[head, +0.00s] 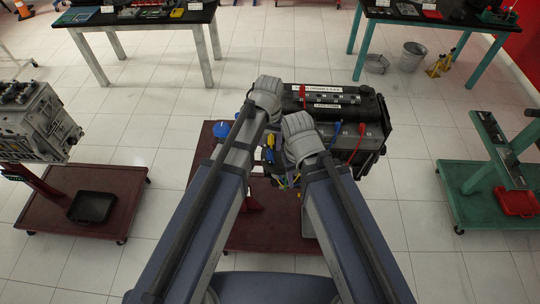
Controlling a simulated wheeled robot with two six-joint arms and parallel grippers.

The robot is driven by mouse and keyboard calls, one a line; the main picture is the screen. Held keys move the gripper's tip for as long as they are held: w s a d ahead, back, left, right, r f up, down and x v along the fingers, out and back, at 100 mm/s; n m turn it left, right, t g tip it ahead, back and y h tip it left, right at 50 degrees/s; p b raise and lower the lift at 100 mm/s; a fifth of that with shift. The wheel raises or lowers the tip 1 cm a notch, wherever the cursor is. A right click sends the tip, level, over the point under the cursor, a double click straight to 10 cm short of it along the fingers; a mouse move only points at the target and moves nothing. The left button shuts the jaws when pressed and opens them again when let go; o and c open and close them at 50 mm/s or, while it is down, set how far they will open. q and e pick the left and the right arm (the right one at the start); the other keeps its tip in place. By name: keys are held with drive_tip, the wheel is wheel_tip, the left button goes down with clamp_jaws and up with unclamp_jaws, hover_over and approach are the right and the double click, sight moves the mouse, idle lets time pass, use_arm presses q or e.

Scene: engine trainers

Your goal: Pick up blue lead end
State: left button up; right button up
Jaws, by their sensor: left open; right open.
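A dark engine (345,110) on a dark red wheeled stand fills the middle of the head view.
A red lead (357,143) lies right of the blue one, and another (303,96) is farther back. Yellow parts (270,141) and a blue knob (221,130) show at left. Another engine (38,122) stands far left, a green stand (480,180) right. Floor between is clear.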

sight(270, 150)
use_arm(q)
wheel_tip(270, 150, down, 5)
drive_tip(key=b, duration=0.4)
drive_tip(key=shift+d+r, duration=0.1)
drive_tip(key=shift+d, duration=0.05)
drive_tip(key=shift+r, duration=0.1)
clamp_jaws()
idle(1.0)
